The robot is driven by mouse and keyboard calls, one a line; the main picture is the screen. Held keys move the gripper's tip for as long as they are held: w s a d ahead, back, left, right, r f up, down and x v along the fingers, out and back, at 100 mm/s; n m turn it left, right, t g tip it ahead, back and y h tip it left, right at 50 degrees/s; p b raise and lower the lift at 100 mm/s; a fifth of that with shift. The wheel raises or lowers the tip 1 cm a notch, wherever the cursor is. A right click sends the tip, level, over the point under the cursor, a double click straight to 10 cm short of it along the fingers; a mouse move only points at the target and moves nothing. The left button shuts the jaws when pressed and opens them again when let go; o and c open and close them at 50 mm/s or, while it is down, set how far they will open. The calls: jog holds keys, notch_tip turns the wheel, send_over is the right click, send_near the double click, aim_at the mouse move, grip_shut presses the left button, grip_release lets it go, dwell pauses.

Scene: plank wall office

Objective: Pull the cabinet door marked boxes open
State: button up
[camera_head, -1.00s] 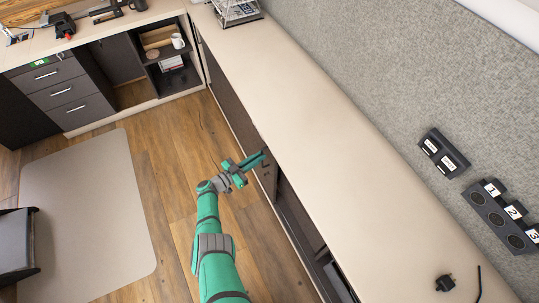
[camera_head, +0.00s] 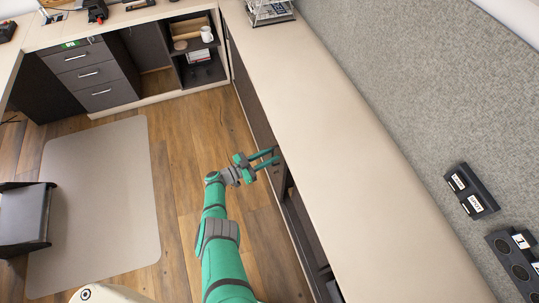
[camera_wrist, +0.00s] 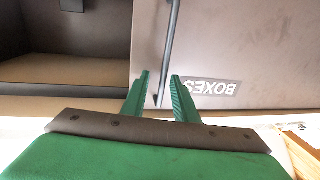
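The cabinet door (camera_wrist: 245,45) is a grey-brown panel with an upside-down BOXES label (camera_wrist: 211,89) in the wrist view. Its handle (camera_wrist: 170,45) is a thin dark bar left of the label. My gripper (camera_wrist: 160,90) is open, and the lower end of the handle shows between its two green fingers with gaps on both sides. I cannot tell how deep the handle sits between them. In the head view, my gripper (camera_head: 271,158) reaches the cabinet front under the long counter. The counter hides much of the door there, and I see no clear swing of it.
An open compartment (camera_wrist: 65,85) lies beside the door. The pale counter (camera_head: 330,150) overhangs the cabinet front. Wooden floor (camera_head: 190,130) is free left of my arm. A grey mat (camera_head: 105,200) and a dark chair (camera_head: 25,215) stand farther left.

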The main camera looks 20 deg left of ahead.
jog(key=shift+a, duration=0.25)
jog(key=v, duration=1)
jog(key=shift+s, duration=0.4)
jog(key=shift+a, duration=0.25)
